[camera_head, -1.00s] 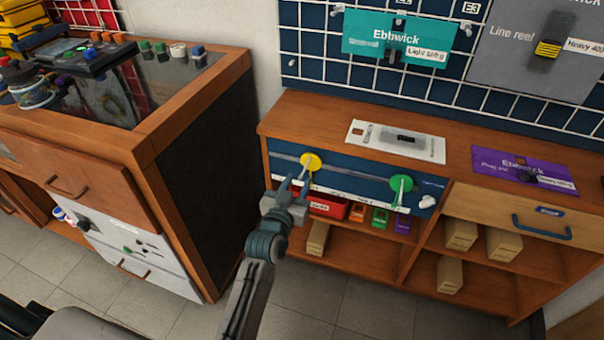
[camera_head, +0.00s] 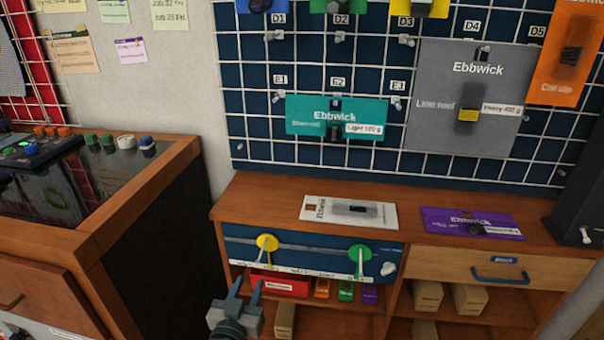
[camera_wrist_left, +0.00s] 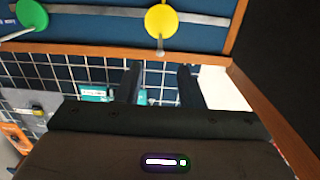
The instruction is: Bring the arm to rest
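My left gripper (camera_head: 248,286) is at the bottom of the head view, in front of the bench and below the yellow knob. Its two fingers point up and stand apart, with nothing between them. The left wrist view also shows the two dark fingers (camera_wrist_left: 158,82) apart and empty. The yellow round knob (camera_head: 267,243) and green round knob (camera_head: 360,256) are on the blue panel (camera_head: 315,249). The gripper appears clear of both. In the wrist view the yellow knob (camera_wrist_left: 161,20) and green knob (camera_wrist_left: 32,14) are near the top. My right gripper is not in view.
A wooden bench (camera_head: 262,194) carries a white card (camera_head: 385,213) and a purple card (camera_head: 440,217). A red box (camera_head: 280,284) and small coloured boxes sit on the shelf below. A dark-sided cabinet (camera_head: 165,240) stands at the left. Cards hang on the wall grid.

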